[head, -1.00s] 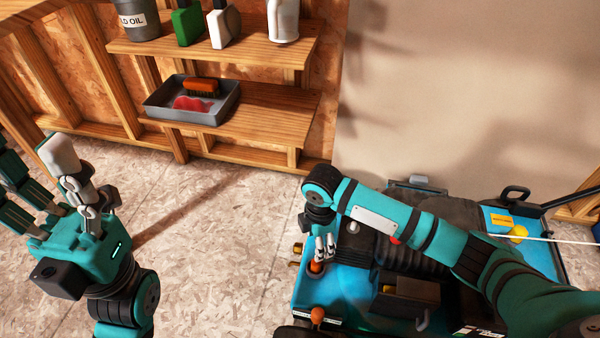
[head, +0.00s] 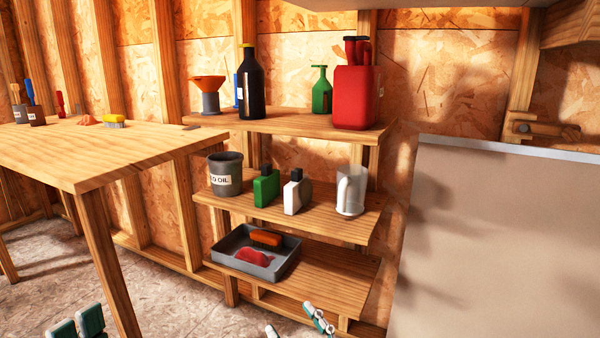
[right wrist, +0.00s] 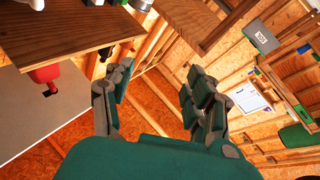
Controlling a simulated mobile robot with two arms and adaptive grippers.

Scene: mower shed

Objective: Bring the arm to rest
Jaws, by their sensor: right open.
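My right gripper (right wrist: 160,72) is open in the right wrist view. Its green-padded fingers stand apart with nothing between them. At the bottom left of the head view, green finger pads, probably of my left gripper (head: 77,324), just show. The rest of that hand is cut off, so its opening is hidden.
A wooden shelf unit (head: 330,278) holds a grey tray (head: 222,248), several bottles, an oil can (head: 225,178) and a red container (head: 356,98). A wooden bench (head: 100,160) stands left. A beige panel (head: 490,240) is at right. Floor shows below the bench.

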